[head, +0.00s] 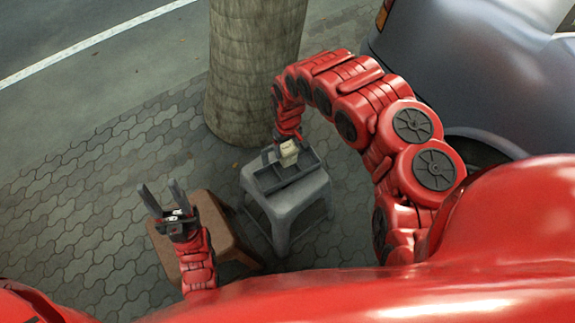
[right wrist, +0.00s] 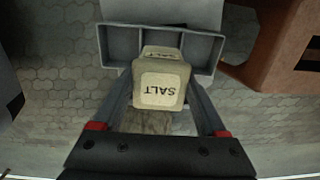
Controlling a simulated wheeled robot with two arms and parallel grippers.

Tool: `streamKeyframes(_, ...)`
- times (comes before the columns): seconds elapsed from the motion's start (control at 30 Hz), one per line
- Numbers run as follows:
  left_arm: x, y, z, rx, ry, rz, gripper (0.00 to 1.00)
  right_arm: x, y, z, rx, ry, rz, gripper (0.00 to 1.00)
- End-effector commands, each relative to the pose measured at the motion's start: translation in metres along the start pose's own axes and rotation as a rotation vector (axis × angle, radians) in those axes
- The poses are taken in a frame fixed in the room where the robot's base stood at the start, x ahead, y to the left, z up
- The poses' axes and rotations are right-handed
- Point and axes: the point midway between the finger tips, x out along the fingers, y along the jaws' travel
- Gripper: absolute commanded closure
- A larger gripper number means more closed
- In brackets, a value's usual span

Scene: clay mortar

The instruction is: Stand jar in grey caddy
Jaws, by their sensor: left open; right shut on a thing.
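The jar is a beige block-shaped one with a "SALT" label; it shows in the head view (head: 289,155) and the right wrist view (right wrist: 160,84). My right gripper (head: 287,139) is shut on the jar, one finger on each side. The grey caddy (head: 262,187) is a divided tray on the grey stool, and its rim also shows in the right wrist view (right wrist: 104,48). The jar overlaps the caddy's middle in the wrist view; I cannot tell whether its base is above or inside a compartment. My left gripper (head: 162,199) is open and empty over the brown stool.
The grey stool (head: 284,211) stands beside the brown stool (head: 222,222). A thick tree trunk (head: 255,70) rises behind the caddy. A silver-grey car (head: 470,50) is at the upper right. The paving (head: 90,200) at the left is clear.

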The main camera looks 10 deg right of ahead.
Motion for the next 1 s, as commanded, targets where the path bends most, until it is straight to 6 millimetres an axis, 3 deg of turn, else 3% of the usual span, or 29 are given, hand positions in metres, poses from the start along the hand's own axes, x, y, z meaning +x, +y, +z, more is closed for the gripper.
streamKeyframes(0.03, -0.003, 0.0, 0.0, 0.0, 0.0, 0.0, 0.5, 0.016, -0.003, 0.002, 0.0, -0.005, -0.006, 1.0)
streamKeyframes(0.2, -0.004, 0.0, 0.001, 0.0, 0.0, 0.0, 0.5, 0.043, -0.002, 0.001, -0.002, -0.002, -0.004, 1.0)
streamKeyframes(0.47, -0.005, 0.0, 0.001, 0.0, 0.0, 0.0, 0.5, 0.059, -0.001, 0.001, 0.001, -0.001, -0.001, 1.0)
streamKeyframes(0.7, -0.008, 0.0, 0.001, 0.0, 0.0, 0.0, 0.5, 0.085, -0.001, 0.0, 0.0, -0.001, -0.002, 1.0)
streamKeyframes(1.0, -0.008, 0.0, 0.001, 0.0, 0.0, 0.0, 0.5, 0.088, 0.0, 0.0, 0.0, 0.0, 0.001, 1.0)
